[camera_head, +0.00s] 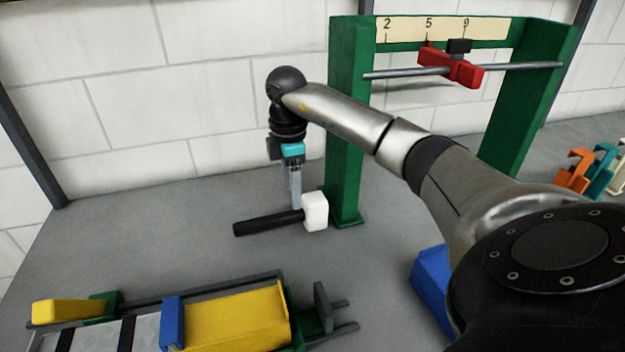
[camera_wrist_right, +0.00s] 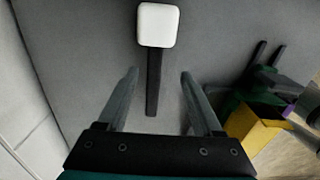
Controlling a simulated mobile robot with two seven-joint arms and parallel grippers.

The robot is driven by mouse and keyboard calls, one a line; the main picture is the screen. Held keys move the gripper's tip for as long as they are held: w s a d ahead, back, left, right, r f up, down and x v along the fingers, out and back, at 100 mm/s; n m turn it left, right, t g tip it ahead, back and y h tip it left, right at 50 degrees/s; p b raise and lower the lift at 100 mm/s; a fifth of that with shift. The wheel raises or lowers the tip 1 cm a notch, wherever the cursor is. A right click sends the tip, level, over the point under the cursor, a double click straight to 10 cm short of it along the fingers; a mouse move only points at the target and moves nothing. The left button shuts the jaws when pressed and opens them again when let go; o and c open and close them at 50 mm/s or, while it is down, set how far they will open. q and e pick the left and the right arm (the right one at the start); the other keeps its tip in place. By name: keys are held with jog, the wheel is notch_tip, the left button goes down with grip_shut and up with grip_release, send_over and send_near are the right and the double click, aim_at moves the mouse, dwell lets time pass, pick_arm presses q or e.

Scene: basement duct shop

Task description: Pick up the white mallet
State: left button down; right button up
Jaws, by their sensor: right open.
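The white mallet has a white block head (camera_head: 315,212) and a black handle (camera_head: 268,222). It lies on the grey surface in front of the left post of the green frame, with the handle pointing left in the head view. My right gripper (camera_head: 295,203) is above the handle, near the head. In the right wrist view the open fingers (camera_wrist_right: 158,75) stand on either side of the black handle (camera_wrist_right: 153,85), with nothing between them gripped. The white head (camera_wrist_right: 158,25) is beyond the fingertips there. My left gripper is not in view.
A green frame (camera_head: 346,130) with a numbered scale and a red slider (camera_head: 450,68) on a rod stands behind. A yellow and green fixture (camera_head: 240,318) is at the front left. A blue block (camera_head: 432,285) is partly behind my arm. Orange and teal pieces (camera_head: 575,172) stand at right.

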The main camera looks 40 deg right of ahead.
aim_at(293, 212)
jog(key=f, duration=0.3)
jog(key=f+b, duration=0.1)
jog(key=f, duration=0.4)
jog(key=shift+w+d+f, duration=0.3)
jog(key=shift+w+f, duration=0.05)
jog(key=shift+c, duration=0.3)
grip_shut()
jog(key=shift+r, duration=0.1)
